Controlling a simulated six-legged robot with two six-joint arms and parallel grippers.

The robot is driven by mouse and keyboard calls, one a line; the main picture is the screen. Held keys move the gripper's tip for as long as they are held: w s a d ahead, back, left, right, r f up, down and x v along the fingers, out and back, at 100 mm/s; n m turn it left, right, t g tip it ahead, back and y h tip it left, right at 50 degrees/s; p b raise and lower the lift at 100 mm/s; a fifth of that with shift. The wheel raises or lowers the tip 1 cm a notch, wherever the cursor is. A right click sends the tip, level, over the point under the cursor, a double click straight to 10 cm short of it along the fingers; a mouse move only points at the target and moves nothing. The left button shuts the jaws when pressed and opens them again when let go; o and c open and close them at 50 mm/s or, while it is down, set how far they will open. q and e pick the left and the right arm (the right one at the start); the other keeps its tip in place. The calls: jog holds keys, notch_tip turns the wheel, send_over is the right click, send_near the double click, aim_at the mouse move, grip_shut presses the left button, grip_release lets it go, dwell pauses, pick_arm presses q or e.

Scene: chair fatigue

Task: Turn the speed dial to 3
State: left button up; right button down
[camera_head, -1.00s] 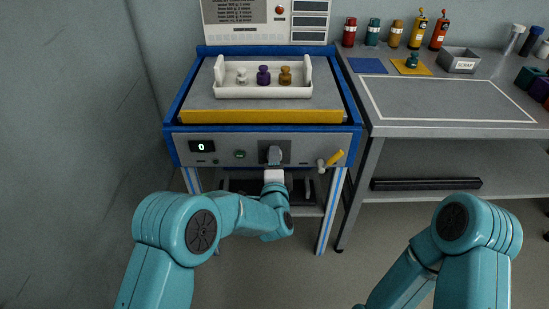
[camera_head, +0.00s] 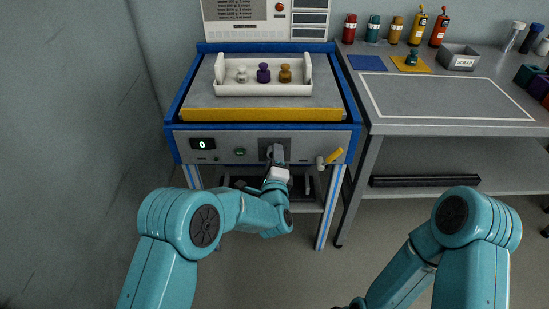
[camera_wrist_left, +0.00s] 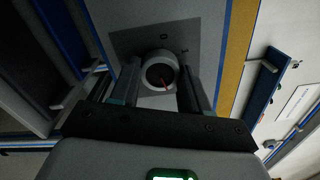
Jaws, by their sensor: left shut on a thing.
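The speed dial (camera_wrist_left: 160,70) is a round grey knob with a dark face and a red pointer line, on a dark square plate in the wrist view. In the head view the machine's front panel (camera_head: 222,151) carries it, mostly hidden behind my left gripper (camera_head: 276,154). My left gripper also shows in the wrist view (camera_wrist_left: 159,82), one finger on each side of the dial, shut on it. The numeral that the pointer faces is too small and dark to read. The panel display (camera_head: 202,144) reads 0. My right gripper is out of view.
A yellow-handled lever (camera_head: 332,157) stands right of the dial. A green button (camera_head: 240,152) is left of it. Above, a white tray (camera_head: 264,91) holds three small weights. A grey bench (camera_head: 450,128) with bottles and a scrap box (camera_head: 459,58) stands at right.

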pick_arm(q)
jog(key=o, duration=1.1)
jog(key=shift+c, duration=0.2)
jog(key=shift+s, duration=0.1)
jog(key=s+p, duration=0.1)
jog(key=s, duration=1.5)
